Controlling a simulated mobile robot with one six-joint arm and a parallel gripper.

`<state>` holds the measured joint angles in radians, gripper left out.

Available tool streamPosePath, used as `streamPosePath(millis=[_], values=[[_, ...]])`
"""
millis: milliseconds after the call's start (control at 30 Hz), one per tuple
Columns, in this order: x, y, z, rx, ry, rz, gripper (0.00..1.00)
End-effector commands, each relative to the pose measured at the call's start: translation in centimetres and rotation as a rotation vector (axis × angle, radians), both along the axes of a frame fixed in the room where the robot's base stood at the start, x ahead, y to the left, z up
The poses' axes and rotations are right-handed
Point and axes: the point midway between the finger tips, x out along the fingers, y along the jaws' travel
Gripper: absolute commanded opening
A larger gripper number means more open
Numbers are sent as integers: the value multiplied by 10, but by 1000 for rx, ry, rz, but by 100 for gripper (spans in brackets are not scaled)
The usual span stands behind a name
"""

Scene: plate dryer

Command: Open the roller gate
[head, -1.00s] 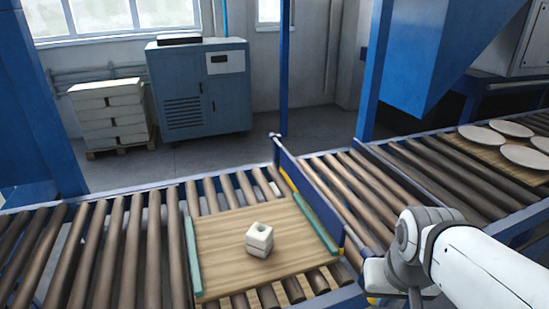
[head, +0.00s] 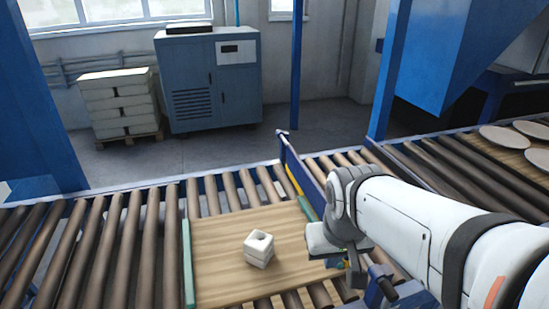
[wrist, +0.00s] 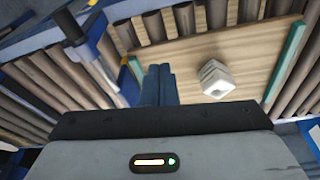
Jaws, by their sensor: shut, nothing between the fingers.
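The roller gate (head: 300,172) is a low blue barrier with yellow on its side, standing across the rollers at the right of the wooden board. Its far end shows in the head view; my arm hides much of the rest. A blue post with a black knob (head: 380,283) stands at the near side; it also shows at upper left in the wrist view (wrist: 68,27). My gripper (wrist: 158,72) is shut and empty, pointing down beside the board and the gate. In the head view its fingertips are hidden behind my wrist. I cannot tell whether it touches the gate.
The wooden board (head: 215,255) carries a white block (head: 259,250) and has teal side strips (head: 187,262). Rollers continue at left. At right, round plates (head: 503,137) lie on another board below a blue hopper (head: 450,55). A blue post (head: 388,75) stands behind.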

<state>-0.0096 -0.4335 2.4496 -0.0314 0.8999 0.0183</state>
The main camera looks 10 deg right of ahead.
Motion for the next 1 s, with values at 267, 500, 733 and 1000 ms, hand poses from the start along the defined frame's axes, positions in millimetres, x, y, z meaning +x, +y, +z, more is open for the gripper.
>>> streamPosePath(millis=[267, 500, 733, 1000], values=[[133, 14, -7, -134, -36, 10, 0], [267, 31, -36, -263, -106, 19, 0], [374, 60, -81, -362, -191, 25, 0], [427, 81, -109, -413, -250, 27, 0]])
